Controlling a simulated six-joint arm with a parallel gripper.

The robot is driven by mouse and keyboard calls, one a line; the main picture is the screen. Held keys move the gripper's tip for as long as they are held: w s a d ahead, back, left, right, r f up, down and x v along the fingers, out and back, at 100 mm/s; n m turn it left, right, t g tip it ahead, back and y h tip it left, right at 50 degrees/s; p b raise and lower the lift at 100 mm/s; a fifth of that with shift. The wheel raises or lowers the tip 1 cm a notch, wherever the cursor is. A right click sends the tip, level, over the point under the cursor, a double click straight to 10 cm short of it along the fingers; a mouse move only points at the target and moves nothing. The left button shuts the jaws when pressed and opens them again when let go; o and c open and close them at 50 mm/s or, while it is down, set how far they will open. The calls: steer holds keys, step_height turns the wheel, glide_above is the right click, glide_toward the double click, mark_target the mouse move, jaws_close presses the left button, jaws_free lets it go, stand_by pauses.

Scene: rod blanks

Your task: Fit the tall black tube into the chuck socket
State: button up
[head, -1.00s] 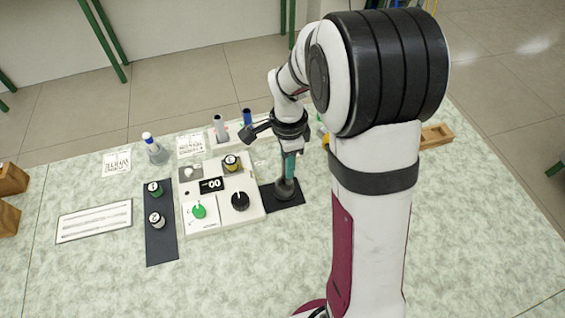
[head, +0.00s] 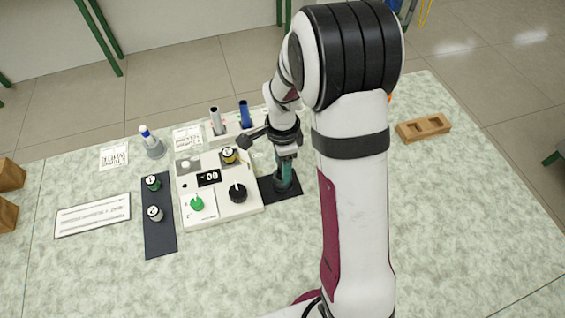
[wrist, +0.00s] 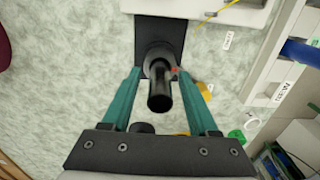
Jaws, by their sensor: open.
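The tall black tube (wrist: 159,98) stands upright in the wrist view, its open end toward the camera. Its lower end meets a round dark chuck socket (wrist: 157,52) on a dark mat; how deep it sits cannot be told. In the head view the chuck (head: 283,187) is on the mat right of the white panel, and the tube is largely hidden by my gripper. My gripper (wrist: 160,78) is open, its two teal fingers on either side of the tube with gaps showing. It points down over the chuck in the head view (head: 284,168).
A white panel (head: 222,209) with knobs and a "00" display lies just left of the chuck. Behind it stand a grey tube (head: 216,120) and a blue tube (head: 245,112). A slotted wooden block (head: 423,127) lies at the right. The front table is clear.

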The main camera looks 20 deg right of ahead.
steer(key=shift+r, duration=0.1)
step_height(320, 180, up, 12)
steer(key=shift+r, duration=0.15)
steer(key=s+a+r+n+y, duration=0.1)
steer(key=s+a+n, duration=0.2)
steer(key=s+n, duration=0.3)
steer(key=s+a+r+n, duration=0.1)
steer(key=s+a+n, duration=0.2)
steer(key=s, duration=1.4)
steer(key=n, duration=0.3)
steer(key=shift+r+y, duration=0.25)
steer(key=shift+y, duration=0.15)
